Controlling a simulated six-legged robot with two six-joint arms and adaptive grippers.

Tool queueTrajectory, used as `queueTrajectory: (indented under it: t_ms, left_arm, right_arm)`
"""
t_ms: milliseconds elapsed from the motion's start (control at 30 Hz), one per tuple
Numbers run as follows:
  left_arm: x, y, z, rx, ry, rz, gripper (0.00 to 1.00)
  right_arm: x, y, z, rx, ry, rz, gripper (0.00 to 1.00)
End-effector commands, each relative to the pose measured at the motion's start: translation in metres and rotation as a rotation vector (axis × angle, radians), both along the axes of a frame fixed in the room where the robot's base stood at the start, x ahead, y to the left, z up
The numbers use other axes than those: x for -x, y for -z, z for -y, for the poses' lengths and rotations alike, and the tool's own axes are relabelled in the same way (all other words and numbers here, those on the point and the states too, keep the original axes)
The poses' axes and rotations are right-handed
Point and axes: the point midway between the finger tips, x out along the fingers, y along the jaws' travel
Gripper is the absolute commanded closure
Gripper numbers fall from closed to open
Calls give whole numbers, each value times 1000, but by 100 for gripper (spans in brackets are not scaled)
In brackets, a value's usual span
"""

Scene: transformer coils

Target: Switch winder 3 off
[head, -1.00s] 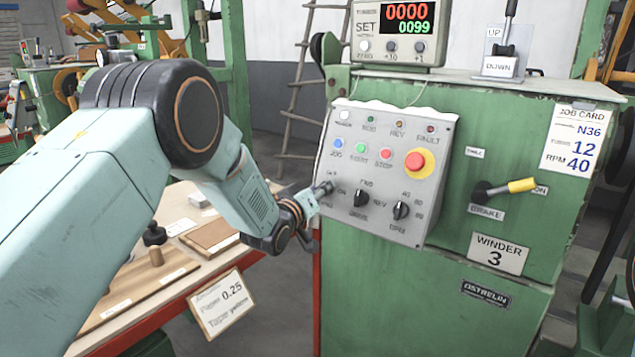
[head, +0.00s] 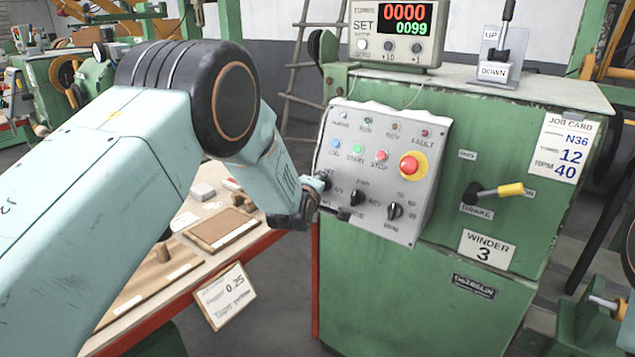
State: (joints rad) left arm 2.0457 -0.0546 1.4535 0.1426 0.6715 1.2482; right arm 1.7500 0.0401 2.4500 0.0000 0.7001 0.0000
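Winder 3 is a green cabinet (head: 400,290) with a "WINDER 3" plate (head: 486,248). Its grey control panel (head: 360,215) carries small lamps, blue, green and red buttons, a red emergency stop (head: 410,165) on yellow, and black rotary knobs. The left knob (head: 324,180) is partly covered by my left gripper (head: 322,200), which is at the panel's lower left edge. The middle knob (head: 358,198) and right knob (head: 395,211) are clear of it. The gripper's fingers are small and partly hidden, so I cannot tell whether they hold the knob. My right gripper is not in view.
A turns counter (head: 395,30) showing 0000 and 0099 stands on top, beside an UP/DOWN lever (head: 503,45). A yellow-tipped brake lever (head: 495,192) sticks out at right. A red-edged bench (head: 190,290) with a paper sign (head: 224,295) stands at left.

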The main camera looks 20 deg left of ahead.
Motion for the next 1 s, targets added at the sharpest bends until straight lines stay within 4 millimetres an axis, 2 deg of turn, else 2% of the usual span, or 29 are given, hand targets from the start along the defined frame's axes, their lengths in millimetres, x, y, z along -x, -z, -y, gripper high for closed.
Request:
queueTrajectory:
  t_ms: [33, 300, 867, 900, 1000]
  left_arm:
    - [-2, -5, 1, 22, -9, -1, 92]
    - [-2, -4, 0, 103, -44, -31, 92]
    - [-2, -4, 0, 127, -54, -39, 92]
    - [-2, -4, 0, 127, -54, -39, 58]
    - [-2, -3, 0, 126, -53, -39, 50]
  right_arm:
    - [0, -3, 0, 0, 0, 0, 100]
    - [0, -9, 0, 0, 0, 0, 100]
    - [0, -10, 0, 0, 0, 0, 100]
    - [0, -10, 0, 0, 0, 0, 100]
    - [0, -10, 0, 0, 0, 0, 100]
